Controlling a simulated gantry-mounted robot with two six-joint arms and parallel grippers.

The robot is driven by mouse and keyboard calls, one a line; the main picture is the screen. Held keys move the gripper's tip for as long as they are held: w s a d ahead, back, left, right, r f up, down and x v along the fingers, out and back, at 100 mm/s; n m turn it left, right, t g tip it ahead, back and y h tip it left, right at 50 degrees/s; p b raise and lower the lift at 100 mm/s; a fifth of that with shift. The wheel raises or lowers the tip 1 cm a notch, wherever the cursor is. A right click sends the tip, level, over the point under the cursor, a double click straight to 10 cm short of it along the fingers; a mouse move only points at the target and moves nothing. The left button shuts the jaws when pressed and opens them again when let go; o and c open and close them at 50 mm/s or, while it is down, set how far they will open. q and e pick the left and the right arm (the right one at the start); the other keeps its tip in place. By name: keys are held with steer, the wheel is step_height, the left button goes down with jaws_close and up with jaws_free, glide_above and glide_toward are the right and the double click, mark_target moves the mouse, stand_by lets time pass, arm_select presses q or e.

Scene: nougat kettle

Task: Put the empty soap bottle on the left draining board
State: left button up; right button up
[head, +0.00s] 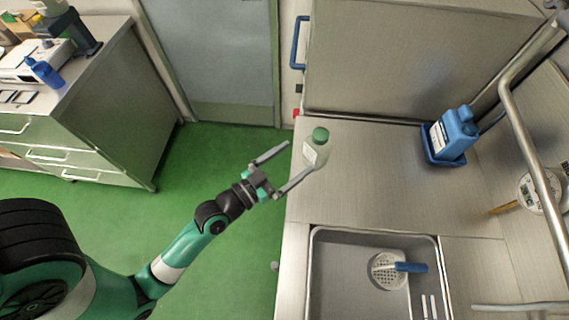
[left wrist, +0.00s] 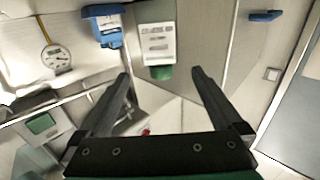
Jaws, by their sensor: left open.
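The soap bottle (head: 316,153), pale with a white label and a green cap, stands upright on the steel surface (head: 375,180) behind the sink, near its left edge. My left gripper (head: 299,158) is open at that edge, its fingers pointing toward the bottle. In the left wrist view the bottle (left wrist: 157,42) lies just beyond the gap between the open fingertips (left wrist: 159,73). I cannot tell whether a finger touches it. My right gripper is not in view. Whether the bottle is empty is unclear.
A blue canister (head: 453,135) sits in a blue tray at the back right of the steel surface. The sink (head: 340,275) holds a strainer with a blue handle (head: 411,267). A metal pipe (head: 530,150) arches at the right. The surface between bottle and canister is clear.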

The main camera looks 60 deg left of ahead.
arm_select(q)
steer(key=s, duration=0.2)
steer(key=shift+s+d, duration=0.2)
steer(key=shift+s, duration=0.15)
steer(key=w+d+r+m+t+h, duration=0.25)
steer(key=w+r, duration=0.25)
steer(key=r, duration=0.7)
steer(key=w+d+r+m+t+h, duration=0.1)
steer(key=w+d+r+t, duration=0.3)
steer(key=r, duration=0.8)
steer(key=s+d+r+t+h, duration=0.1)
steer(key=s+d+r+t, duration=0.1)
steer(key=r, duration=1)
steer(key=s+d+r+t+h, duration=0.1)
steer(key=s+d+r, duration=0.1)
steer(key=r, duration=1)
step_height(320, 180, up, 33)
steer(key=p, duration=3.3)
steer(key=shift+n, duration=0.35)
